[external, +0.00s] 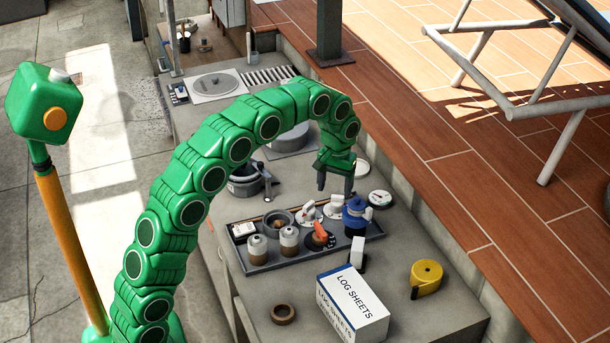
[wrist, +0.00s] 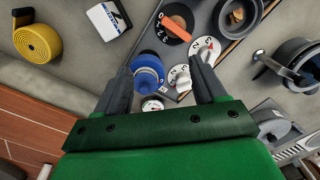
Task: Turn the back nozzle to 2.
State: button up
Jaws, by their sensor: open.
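Two white round dials with white handles sit side by side at the tray's back edge in the external view. One dial (external: 335,207) is next to a blue-capped fitting (external: 355,214); the other dial (external: 309,212) is to its left. Which one is the back nozzle is not certain. My gripper (external: 335,188) is open, empty and points down above the dial beside the blue fitting. In the wrist view that dial (wrist: 180,78) shows between the open fingers of my gripper (wrist: 163,76). The other dial (wrist: 207,48), with a red mark, is partly behind a finger. The pointer readings are too small to tell.
A black dial with an orange handle (external: 320,235) and two capped jars (external: 289,242) share the dark tray (external: 262,265).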

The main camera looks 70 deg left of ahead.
aim_at(339, 196)
jog(key=w+a+f+n, duration=0.1)
jog(key=w+a+f, duration=0.1)
jog(key=a, duration=0.2)
jog(key=w+a+f+n, duration=0.1)
jog(key=w+a+f, duration=0.1)
jog(key=w+a, duration=0.1)
jog(key=w+a+f+n, duration=0.1)
jog(key=w+a+f, duration=0.1)
jog(key=a, duration=0.4)
jog(key=shift+w+f, duration=0.2)
jog(key=shift+f, duration=4.3)
jog(key=shift+c, duration=0.3)
jog(key=c, duration=1)
